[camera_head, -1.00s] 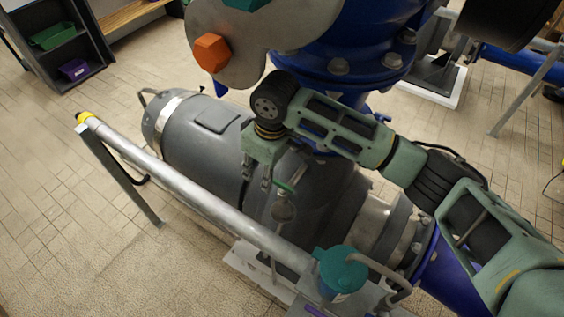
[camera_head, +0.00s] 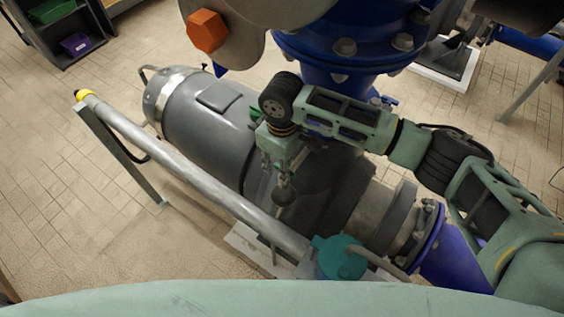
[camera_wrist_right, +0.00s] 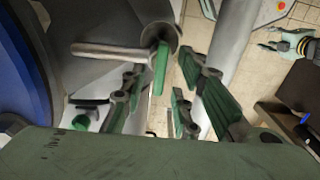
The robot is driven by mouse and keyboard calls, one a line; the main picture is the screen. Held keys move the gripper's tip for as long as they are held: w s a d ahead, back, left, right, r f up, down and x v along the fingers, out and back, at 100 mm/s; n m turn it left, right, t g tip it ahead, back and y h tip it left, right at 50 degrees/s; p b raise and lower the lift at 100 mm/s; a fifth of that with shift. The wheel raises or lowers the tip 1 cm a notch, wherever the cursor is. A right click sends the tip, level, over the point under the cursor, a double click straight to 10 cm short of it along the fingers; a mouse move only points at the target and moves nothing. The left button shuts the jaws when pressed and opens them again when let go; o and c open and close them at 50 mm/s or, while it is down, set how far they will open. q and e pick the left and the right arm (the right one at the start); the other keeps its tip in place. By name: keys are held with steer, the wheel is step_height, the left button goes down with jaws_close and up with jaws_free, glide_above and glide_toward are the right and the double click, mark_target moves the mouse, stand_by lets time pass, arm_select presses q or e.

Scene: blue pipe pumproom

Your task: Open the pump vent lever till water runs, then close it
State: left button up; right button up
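The vent's grey cup (camera_head: 284,195) is beside the grey pump casing (camera_head: 215,125) in the head view. It shows as a round disc (camera_wrist_right: 160,35) at the top of the right wrist view. The green vent lever (camera_wrist_right: 161,66) hangs just below it there. My right gripper (camera_head: 279,172) is over the cup and hides the lever in the head view. In the right wrist view, the right gripper's fingers (camera_wrist_right: 160,75) are spread on both sides of the lever. What looks like my left gripper (camera_wrist_right: 288,46) is small at upper right. I cannot make out water.
A slanted metal pipe (camera_head: 190,165) with a yellow end runs along the pump's near side. A teal cap (camera_head: 340,257) sits at its lower end. A blue flanged pipe (camera_head: 345,55) rises behind my right arm. Tiled floor (camera_head: 60,190) is clear at left.

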steer(key=c, duration=0.4)
jaws_close()
